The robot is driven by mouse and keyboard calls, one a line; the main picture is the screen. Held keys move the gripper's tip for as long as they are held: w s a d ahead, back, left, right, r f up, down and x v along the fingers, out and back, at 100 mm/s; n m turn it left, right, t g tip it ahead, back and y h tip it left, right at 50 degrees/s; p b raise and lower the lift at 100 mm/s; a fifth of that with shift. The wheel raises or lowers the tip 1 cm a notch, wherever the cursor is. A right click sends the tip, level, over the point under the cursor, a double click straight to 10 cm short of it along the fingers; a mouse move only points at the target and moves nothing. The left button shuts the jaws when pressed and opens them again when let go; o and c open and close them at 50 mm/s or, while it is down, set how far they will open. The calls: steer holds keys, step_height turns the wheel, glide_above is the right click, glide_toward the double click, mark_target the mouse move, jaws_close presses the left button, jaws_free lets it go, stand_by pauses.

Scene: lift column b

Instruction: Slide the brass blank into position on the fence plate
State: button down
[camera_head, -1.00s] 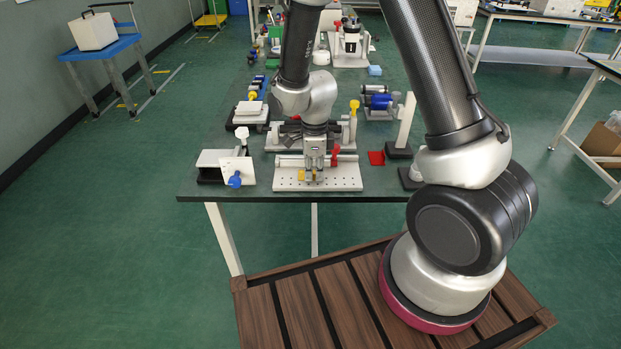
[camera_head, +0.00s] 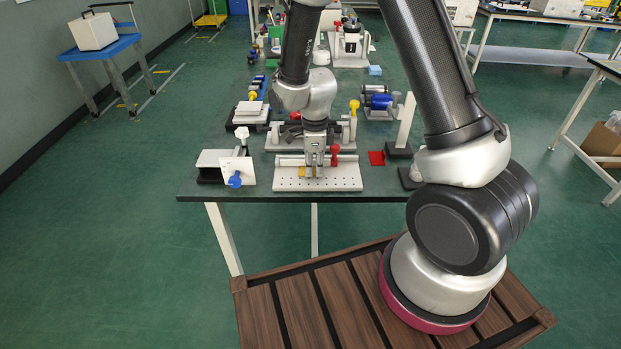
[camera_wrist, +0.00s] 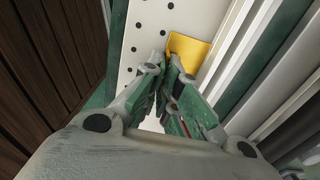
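The brass blank (camera_head: 302,172), a small yellow piece, lies on the white perforated fence plate (camera_head: 343,182) at the table's near edge. In the wrist view the blank (camera_wrist: 192,50) is just past my fingertips, close to the raised white fence strip (camera_wrist: 228,58). I cannot tell whether it touches the strip. My gripper (camera_head: 314,163) points down over the plate, and the fingers partly hide the blank in the head view. In the wrist view my gripper (camera_wrist: 168,70) has its fingertips nearly together, with nothing seen between them. Contact with the blank is unclear.
A red-knobbed piece (camera_head: 335,152) stands close to the right of my gripper. More fixtures stand behind.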

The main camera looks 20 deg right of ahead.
steer(key=c, duration=1.6)
jaws_free()
steer(key=shift+o, duration=0.2)
step_height(320, 180, up, 12)
